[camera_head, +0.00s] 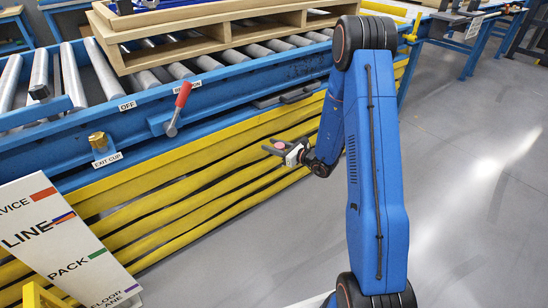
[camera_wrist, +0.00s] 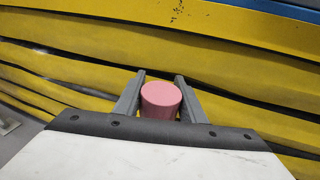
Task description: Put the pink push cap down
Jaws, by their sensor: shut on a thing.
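The pink push cap (camera_wrist: 161,96) is a short pink cylinder between the two grey fingers of my gripper (camera_wrist: 160,92) in the wrist view. The fingers are shut on its sides, and its flat top faces the camera. In the head view the cap shows as a small pink disc (camera_head: 280,145) at the tip of my gripper (camera_head: 276,149). The gripper is held in the air in front of the yellow slats below the conveyor, apart from any surface that I can make out.
A blue roller conveyor (camera_head: 240,83) carries a wooden pallet (camera_head: 195,50). A red-handled lever (camera_head: 182,95) marked OFF and a brass-coloured fitting (camera_head: 97,140) above an EXIT CUP label are on its side. A white sign (camera_head: 60,240) stands lower left. The grey floor (camera_head: 470,200) is clear at right.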

